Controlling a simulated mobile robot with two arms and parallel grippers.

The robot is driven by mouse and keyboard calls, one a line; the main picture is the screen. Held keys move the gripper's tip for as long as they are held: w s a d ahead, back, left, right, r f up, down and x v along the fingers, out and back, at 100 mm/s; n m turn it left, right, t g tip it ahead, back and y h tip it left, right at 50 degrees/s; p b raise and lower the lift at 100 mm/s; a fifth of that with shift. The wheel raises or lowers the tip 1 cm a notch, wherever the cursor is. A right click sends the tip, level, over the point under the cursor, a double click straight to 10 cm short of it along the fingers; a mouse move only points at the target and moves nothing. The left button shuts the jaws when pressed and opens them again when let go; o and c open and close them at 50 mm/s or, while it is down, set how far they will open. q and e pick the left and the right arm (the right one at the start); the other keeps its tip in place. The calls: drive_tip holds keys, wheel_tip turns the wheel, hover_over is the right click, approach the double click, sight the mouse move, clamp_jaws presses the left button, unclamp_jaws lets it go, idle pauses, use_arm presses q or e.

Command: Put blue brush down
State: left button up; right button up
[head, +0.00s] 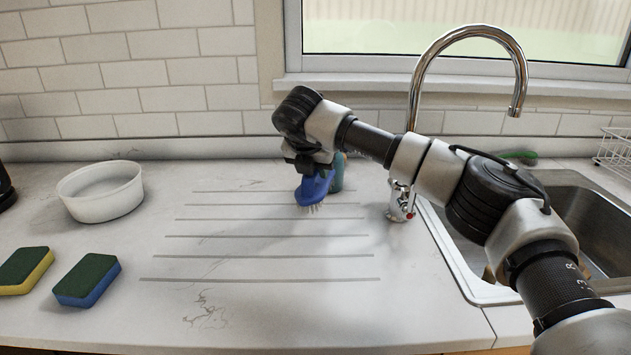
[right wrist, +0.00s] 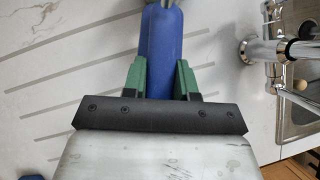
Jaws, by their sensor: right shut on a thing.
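The blue brush (head: 314,188) hangs below my right gripper (head: 308,165) in the head view, over the grooved drainboard, with its pale bristles pointing down. In the right wrist view the brush's blue handle (right wrist: 161,50) runs between the two green fingers of my right gripper (right wrist: 161,80), which is shut on it. I cannot tell whether the bristles touch the counter. My left gripper is not in view.
A white bowl (head: 101,192) and two sponges, one yellow-green (head: 24,271) and one blue-green (head: 87,281), stand at left. A bottle (head: 338,173) is just behind the brush. The faucet (head: 401,199) and sink (head: 584,205) are at right. The grooved counter (head: 230,225) is clear.

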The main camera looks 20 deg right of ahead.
sight(316, 182)
drive_tip(key=shift+w+f, duration=0.15)
drive_tip(key=shift+f, duration=1.95)
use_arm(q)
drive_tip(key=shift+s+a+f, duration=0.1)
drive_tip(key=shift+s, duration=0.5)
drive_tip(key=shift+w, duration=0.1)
use_arm(e)
drive_tip(key=o, duration=0.6)
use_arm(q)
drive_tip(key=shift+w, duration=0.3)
use_arm(e)
drive_tip(key=shift+a+r, duration=0.1)
drive_tip(key=shift+r, duration=0.2)
use_arm(q)
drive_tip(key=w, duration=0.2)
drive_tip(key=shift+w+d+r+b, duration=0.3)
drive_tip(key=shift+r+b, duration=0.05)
drive_tip(key=shift+b, duration=0.05)
use_arm(e)
drive_tip(key=v, duration=1.1)
drive_tip(key=shift+s+a+r, duration=0.1)
drive_tip(key=shift+s+r, duration=0.05)
drive_tip(key=shift+s, duration=0.15)
